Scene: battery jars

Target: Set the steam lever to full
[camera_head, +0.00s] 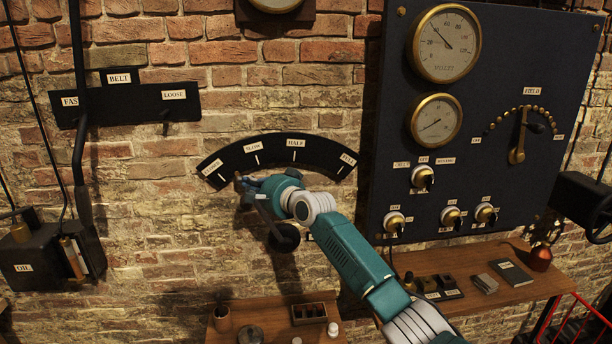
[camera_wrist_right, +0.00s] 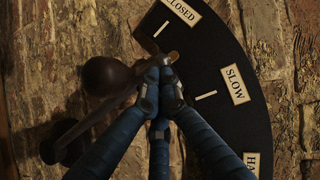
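The steam lever is a dark bar with a round dark knob (camera_wrist_right: 105,75) and a brass-coloured end, pivoting on a round hub (camera_head: 284,237) on the brick wall. Behind it is a black arc plate (camera_head: 270,152) marked CLOSED, SLOW, HALF and FULL from left to right. The lever leans up and left, toward the CLOSED end of the arc. My right gripper (camera_head: 246,187) is at its outer end. In the right wrist view the fingertips (camera_wrist_right: 161,82) are close together around the bar beside the knob, partly hiding it. My left gripper is out of view.
A dark gauge panel (camera_head: 485,190) with dials, knobs and a FIELD lever stands right of the arc. The belt bracket (camera_head: 138,108) and an oil box (camera_head: 40,262) are at left. Wooden shelves (camera_head: 470,262) with small objects lie below. Bare brick surrounds the arc.

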